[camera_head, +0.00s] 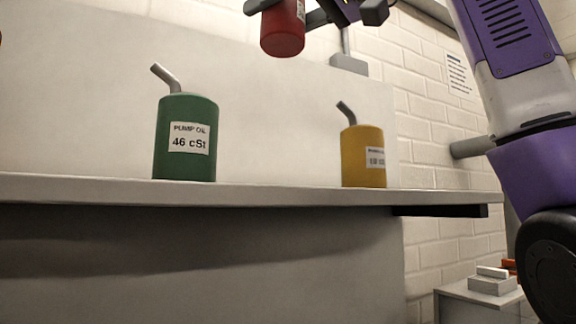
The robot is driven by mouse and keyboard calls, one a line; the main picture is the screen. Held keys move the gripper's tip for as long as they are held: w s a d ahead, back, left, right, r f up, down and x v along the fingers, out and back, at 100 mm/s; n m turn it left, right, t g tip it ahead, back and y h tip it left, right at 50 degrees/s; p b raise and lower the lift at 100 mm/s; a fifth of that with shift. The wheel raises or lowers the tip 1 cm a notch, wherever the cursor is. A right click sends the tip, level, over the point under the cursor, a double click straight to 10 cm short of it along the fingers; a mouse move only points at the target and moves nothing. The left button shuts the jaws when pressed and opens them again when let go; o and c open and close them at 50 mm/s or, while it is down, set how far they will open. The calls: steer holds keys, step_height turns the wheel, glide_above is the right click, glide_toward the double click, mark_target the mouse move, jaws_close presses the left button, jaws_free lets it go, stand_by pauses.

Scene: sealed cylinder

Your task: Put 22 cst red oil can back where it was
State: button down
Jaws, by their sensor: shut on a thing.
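A red can (282,34) hangs in the air at the top of the view, above the shelf. My gripper (291,8) is shut on the red can; the fingers are partly out of frame. The can's bottom is well clear of the shelf (275,188), above the gap between the two standing cans.
A green can (185,160) labelled "PUMP OIL 46 cSt" stands at left on the shelf. A smaller yellow can (362,145) stands at right, its label hard to read. The shelf between them is bare. A low cabinet (470,310) with small items stands at lower right.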

steer(key=shift+r+p, duration=0.5)
steer(key=shift+p, duration=0.65)
steer(key=shift+s+d+f+p, duration=0.25)
steer(key=shift+s+f+p, duration=0.1)
steer(key=shift+f, duration=0.05)
step_height(320, 180, down, 20)
steer(key=shift+s+d+f+p, duration=0.15)
steer(key=shift+p, duration=1)
steer(key=shift+f, duration=0.15)
steer(key=shift+c, duration=2.3)
jaws_free()
steer(key=b+v, duration=0.4)
steer(key=v, duration=0.8)
steer(key=shift+b, duration=0.3)
